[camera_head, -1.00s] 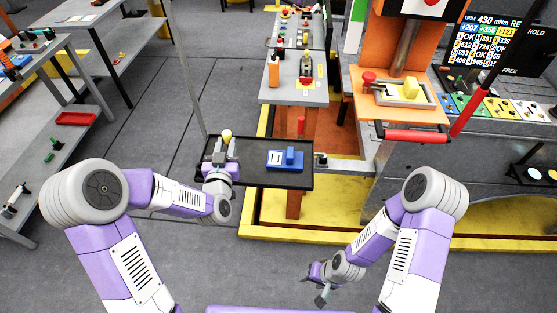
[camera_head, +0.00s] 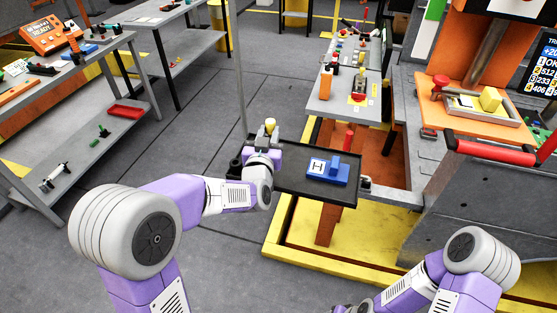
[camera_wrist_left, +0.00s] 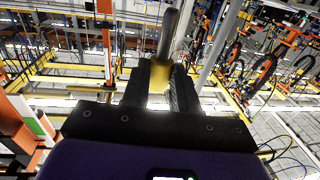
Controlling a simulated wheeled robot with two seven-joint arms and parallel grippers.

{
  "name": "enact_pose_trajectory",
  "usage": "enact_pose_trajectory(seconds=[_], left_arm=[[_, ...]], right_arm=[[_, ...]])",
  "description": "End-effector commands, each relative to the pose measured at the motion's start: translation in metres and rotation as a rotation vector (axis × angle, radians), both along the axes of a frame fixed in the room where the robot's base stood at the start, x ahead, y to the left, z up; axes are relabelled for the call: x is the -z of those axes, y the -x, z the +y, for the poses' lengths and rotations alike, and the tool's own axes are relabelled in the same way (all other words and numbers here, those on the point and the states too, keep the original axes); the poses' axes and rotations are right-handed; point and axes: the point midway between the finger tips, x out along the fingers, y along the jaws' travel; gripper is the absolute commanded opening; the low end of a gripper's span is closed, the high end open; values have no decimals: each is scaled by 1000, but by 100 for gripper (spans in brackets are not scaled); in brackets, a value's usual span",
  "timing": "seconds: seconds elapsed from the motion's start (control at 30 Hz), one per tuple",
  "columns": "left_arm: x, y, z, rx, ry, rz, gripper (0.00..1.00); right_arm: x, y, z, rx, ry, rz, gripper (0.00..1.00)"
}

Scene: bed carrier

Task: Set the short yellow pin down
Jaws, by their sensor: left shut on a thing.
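The short yellow pin (camera_head: 270,124) stands up from my left gripper (camera_head: 268,138), its pale yellow top showing in the head view. In the left wrist view the left gripper (camera_wrist_left: 164,88) is shut on the pin (camera_wrist_left: 162,74), with a yellow part between the fingers and a grey-brown shaft beyond them. The gripper is at the left end of a black tray (camera_head: 322,194). The gripper and wrist hide the pin's lower part and whatever is under it. My right arm reaches the bottom edge of the head view, with its fingertips out of the picture.
A blue block marked H (camera_head: 328,171) is on the tray, right of my left gripper. An orange press stand (camera_head: 463,118) with a red handle (camera_head: 490,152) stands at the right. A grey shelf table (camera_head: 100,75) is at the left. Open floor lies between.

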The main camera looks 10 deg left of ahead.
Motion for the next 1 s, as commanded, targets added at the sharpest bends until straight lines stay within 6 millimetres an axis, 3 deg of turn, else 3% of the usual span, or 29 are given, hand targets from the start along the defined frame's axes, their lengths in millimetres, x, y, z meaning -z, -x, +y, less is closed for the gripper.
enact_pose_trajectory(seconds=[0.03,0.27,0.5,0.9,0.93,1.0], left_arm=[[13,0,0,-1,-3,3,0],[30,0,0,0,-1,0,0],[62,0,0,2,-2,0,0],[65,0,0,1,0,-2,0],[64,0,0,1,0,-1,32],[64,0,0,1,0,-1,43]], right_arm=[[6,0,0,0,0,0,58],[12,0,0,0,0,0,58],[24,0,0,0,0,0,58],[28,0,0,0,0,0,58],[27,0,0,0,0,0,58],[26,0,0,0,0,0,58]])
